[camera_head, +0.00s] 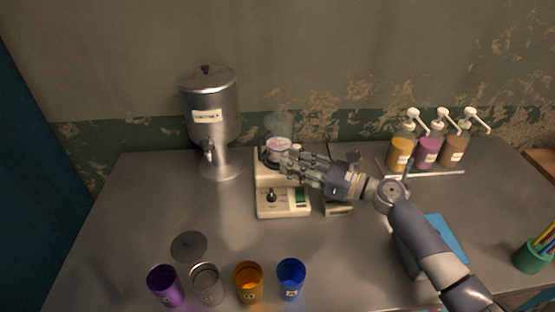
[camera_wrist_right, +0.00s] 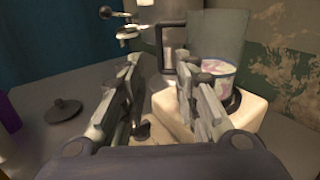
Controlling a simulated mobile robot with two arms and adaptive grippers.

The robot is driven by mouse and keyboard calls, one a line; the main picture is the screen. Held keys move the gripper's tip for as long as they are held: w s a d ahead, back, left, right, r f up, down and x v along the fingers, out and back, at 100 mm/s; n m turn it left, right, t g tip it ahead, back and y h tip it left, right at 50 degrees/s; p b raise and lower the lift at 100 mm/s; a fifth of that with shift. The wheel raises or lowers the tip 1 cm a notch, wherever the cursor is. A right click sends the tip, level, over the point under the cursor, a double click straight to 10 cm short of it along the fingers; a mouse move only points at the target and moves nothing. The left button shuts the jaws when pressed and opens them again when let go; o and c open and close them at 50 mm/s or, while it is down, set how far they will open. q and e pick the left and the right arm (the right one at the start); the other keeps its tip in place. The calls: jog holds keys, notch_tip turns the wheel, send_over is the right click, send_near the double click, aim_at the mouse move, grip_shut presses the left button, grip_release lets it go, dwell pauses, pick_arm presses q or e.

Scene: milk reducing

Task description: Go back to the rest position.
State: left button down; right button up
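My right gripper (camera_head: 290,166) reaches in from the right over the cream machine (camera_head: 283,202). In the right wrist view its two fingers (camera_wrist_right: 160,100) stand apart, with no object visibly held between them. The machine has a black knob and a green panel on its front. A clear vessel (camera_head: 279,126) with pinkish contents sits at the machine's back, just beyond the fingers. In the wrist view the vessel (camera_wrist_right: 218,70) is behind the right-hand finger, and a dark handle shows beside it. The finger partly hides the machine's top. My left gripper is not in view.
A steel dispenser (camera_head: 211,120) stands behind left. A dark lid (camera_head: 188,246) and several cups, including a purple one (camera_head: 166,286) and a blue one (camera_head: 291,279), are in front. Pump bottles (camera_head: 428,150) stand at back right. A green pen cup (camera_head: 531,258) is at far right.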

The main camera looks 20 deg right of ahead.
jog(key=shift+s+d, duration=0.45)
jog(key=shift+s, duration=0.1)
